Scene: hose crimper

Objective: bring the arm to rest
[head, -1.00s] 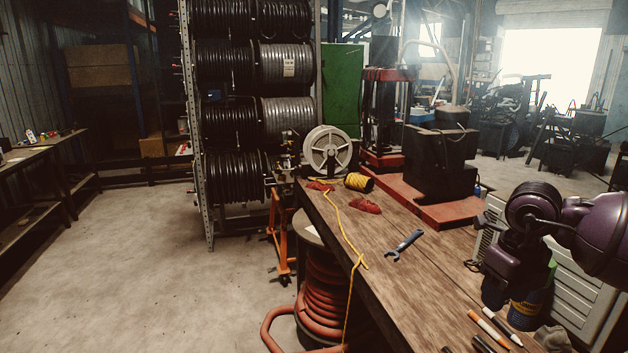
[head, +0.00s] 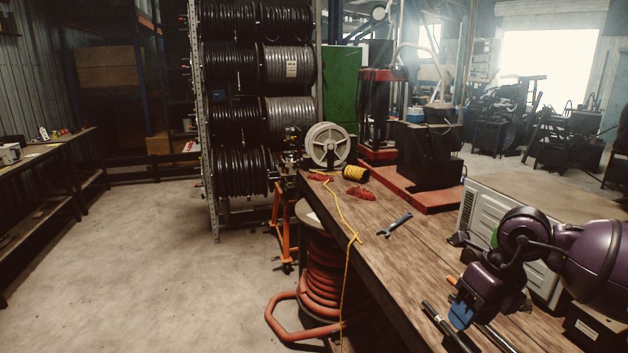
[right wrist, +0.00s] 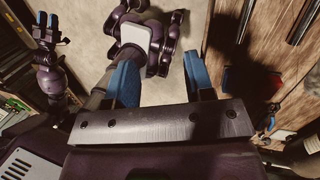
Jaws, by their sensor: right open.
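My right arm comes in from the right in the head view, bent over the front of the wooden bench (head: 400,262). My right gripper (head: 462,312) points down and to the left above the bench, with a blue finger showing. In the right wrist view its two blue fingers (right wrist: 160,62) stand wide apart with nothing between them. My left gripper (right wrist: 47,22) shows small at the upper left of the right wrist view. Its finger gap is too small to judge. The left arm is not in the head view.
A pale ribbed-sided box (head: 485,225) stands close behind my right arm. A red hose reel (head: 322,275) stands beside the bench. Floor at the left is clear.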

